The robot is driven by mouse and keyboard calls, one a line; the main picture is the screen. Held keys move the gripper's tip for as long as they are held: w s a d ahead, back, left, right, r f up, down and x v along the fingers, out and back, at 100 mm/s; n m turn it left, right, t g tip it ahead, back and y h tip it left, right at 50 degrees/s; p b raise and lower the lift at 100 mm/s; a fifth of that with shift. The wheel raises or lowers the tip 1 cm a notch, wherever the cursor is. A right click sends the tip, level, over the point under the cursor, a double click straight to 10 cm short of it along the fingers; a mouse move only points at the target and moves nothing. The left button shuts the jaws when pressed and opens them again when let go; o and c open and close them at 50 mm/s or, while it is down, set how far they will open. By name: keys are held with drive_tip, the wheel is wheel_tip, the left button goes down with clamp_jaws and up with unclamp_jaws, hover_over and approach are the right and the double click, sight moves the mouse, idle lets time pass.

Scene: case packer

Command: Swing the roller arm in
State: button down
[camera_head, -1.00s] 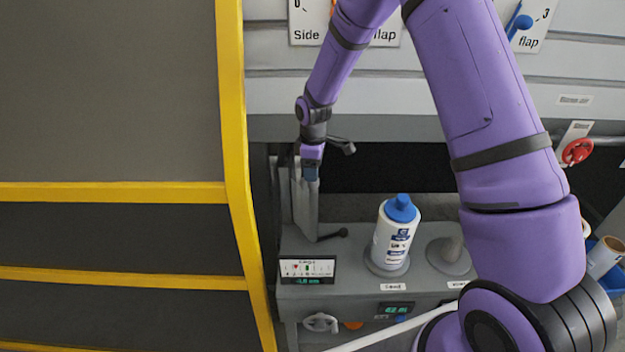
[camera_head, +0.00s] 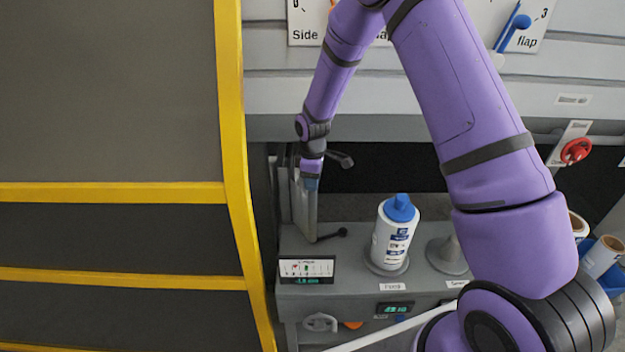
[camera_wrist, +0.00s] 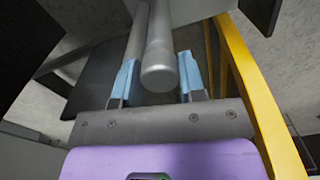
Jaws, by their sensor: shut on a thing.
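The roller arm shows in the wrist view as a grey bar with a rounded end (camera_wrist: 160,68), lying between the two light-blue fingers of my gripper (camera_wrist: 160,84). My gripper is shut on it. In the head view my gripper (camera_head: 311,183) points down at the upper end of an upright grey piece (camera_head: 304,213) just right of the yellow-framed guard. My wrist hides the exact grip there. A dark rod with a round knob (camera_head: 342,233) sticks out to the right from the foot of that piece.
The yellow-framed guard (camera_head: 232,130) stands close on the left. A white bottle with a blue cap (camera_head: 393,240) stands on the grey ledge to the right, beside an empty round holder (camera_head: 447,255). A small display (camera_head: 306,270) sits at the ledge's left. A red knob (camera_head: 575,151) is farther right.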

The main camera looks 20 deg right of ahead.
drive_tip(key=s+d+n, duration=0.5)
drive_tip(key=s+n, duration=0.4)
drive_tip(key=n, duration=0.2)
drive_tip(key=shift+s+d, duration=0.25)
drive_tip(key=shift+d, duration=0.05)
idle(0.3)
idle(0.5)
drive_tip(key=c, duration=0.7)
unclamp_jaws()
wheel_tip(320, 180, up, 11)
drive_tip(key=shift+f, duration=0.1)
